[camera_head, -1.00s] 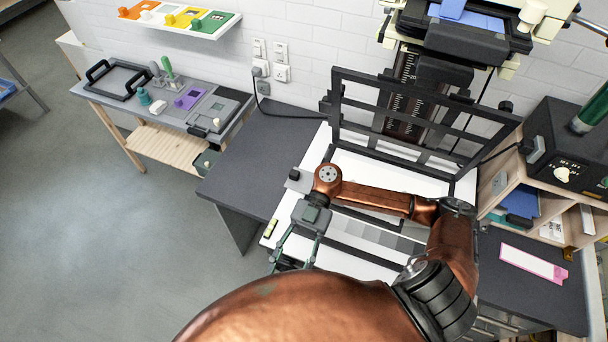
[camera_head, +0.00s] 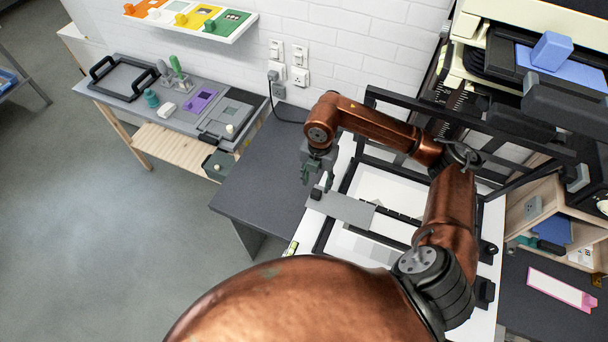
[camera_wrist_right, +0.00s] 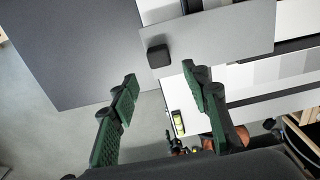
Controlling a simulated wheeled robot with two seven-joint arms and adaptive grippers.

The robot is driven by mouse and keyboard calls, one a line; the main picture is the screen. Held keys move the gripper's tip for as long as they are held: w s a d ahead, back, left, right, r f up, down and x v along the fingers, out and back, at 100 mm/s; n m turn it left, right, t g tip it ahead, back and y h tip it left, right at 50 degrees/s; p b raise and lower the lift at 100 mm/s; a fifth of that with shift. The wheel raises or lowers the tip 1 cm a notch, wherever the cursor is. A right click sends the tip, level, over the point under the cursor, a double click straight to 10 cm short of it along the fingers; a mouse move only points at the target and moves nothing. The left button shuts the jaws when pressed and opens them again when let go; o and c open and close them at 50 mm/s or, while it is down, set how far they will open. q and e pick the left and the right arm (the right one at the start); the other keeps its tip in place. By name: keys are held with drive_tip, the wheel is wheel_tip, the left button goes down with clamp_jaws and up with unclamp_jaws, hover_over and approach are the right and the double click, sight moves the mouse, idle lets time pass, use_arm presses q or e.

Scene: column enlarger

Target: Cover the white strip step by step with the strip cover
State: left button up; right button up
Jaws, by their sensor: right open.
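The strip cover (camera_head: 350,209), a flat grey plate with a black knob (camera_head: 316,194) at its left end, lies over the easel on the enlarger's baseboard. In the right wrist view the plate (camera_wrist_right: 215,42) and knob (camera_wrist_right: 158,56) are in plain sight. The strip (camera_wrist_right: 270,76), stepped from pale to darker grey, shows beside the plate there; in the head view my arm hides part of the easel. My right gripper (camera_head: 316,182) is open and empty, close to the knob, which lies just beyond its fingertips (camera_wrist_right: 160,75). My left gripper is out of view.
The black easel frame (camera_head: 480,118) stands raised behind my right arm. The enlarger head (camera_head: 570,60) is at upper right. A pink-edged white card (camera_head: 562,287) lies on the right bench. The dark table (camera_head: 262,180) left of the baseboard is clear.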

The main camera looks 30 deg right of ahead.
sight(317, 192)
drive_tip(key=shift+w+d+f, duration=0.35)
drive_tip(key=shift+d+f, duration=0.05)
drive_tip(key=shift+f, duration=0.15)
drive_tip(key=f, duration=0.1)
drive_tip(key=f+p, duration=0.1)
drive_tip(key=f, duration=0.2)
drive_tip(key=shift+s+a+f+p, duration=0.2)
drive_tip(key=shift+a+f+p, duration=0.05)
drive_tip(key=shift+f+p, duration=0.15)
drive_tip(key=shift+d+f, duration=0.1)
drive_tip(key=shift+f, duration=0.65)
drive_tip(key=shift+w, duration=0.1)
drive_tip(key=shift+c, duration=1.2)
drive_tip(key=c, duration=0.6)
clamp_jaws()
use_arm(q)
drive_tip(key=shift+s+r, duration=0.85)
use_arm(e)
drive_tip(key=shift+s, duration=0.2)
